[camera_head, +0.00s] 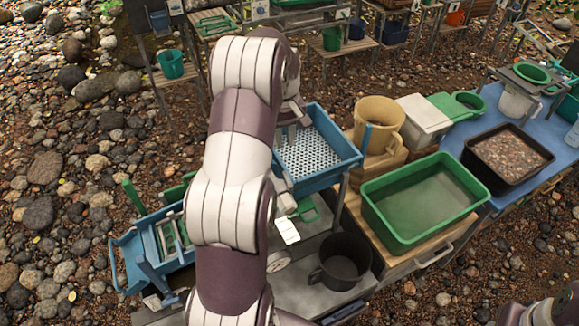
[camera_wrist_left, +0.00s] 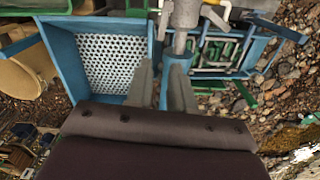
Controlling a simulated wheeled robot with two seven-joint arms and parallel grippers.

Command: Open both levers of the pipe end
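The pipe end shows at the top of the left wrist view as a grey metal fitting (camera_wrist_left: 185,14) above a short blue pipe (camera_wrist_left: 180,58). A pale lever (camera_wrist_left: 214,18) sticks out on its right side, and another pale piece shows on its left. I cannot tell how far either lever is swung. My left gripper (camera_wrist_left: 162,72) has its two grey fingers apart, with nothing clearly between them. The fingertips point towards the fitting, close to the blue pipe; I cannot tell whether they touch. In the head view my left arm hides the fitting. My right gripper is out of view.
The blue hopper with a perforated plate (camera_head: 351,160) stands beside my left arm. A blue sluice (camera_head: 127,264) lies left. A black mug-like pot (camera_head: 340,260), a green tub (camera_head: 420,238), a tan bucket (camera_head: 379,122) and a black gravel tray (camera_head: 508,181) stand right. Stony ground lies left.

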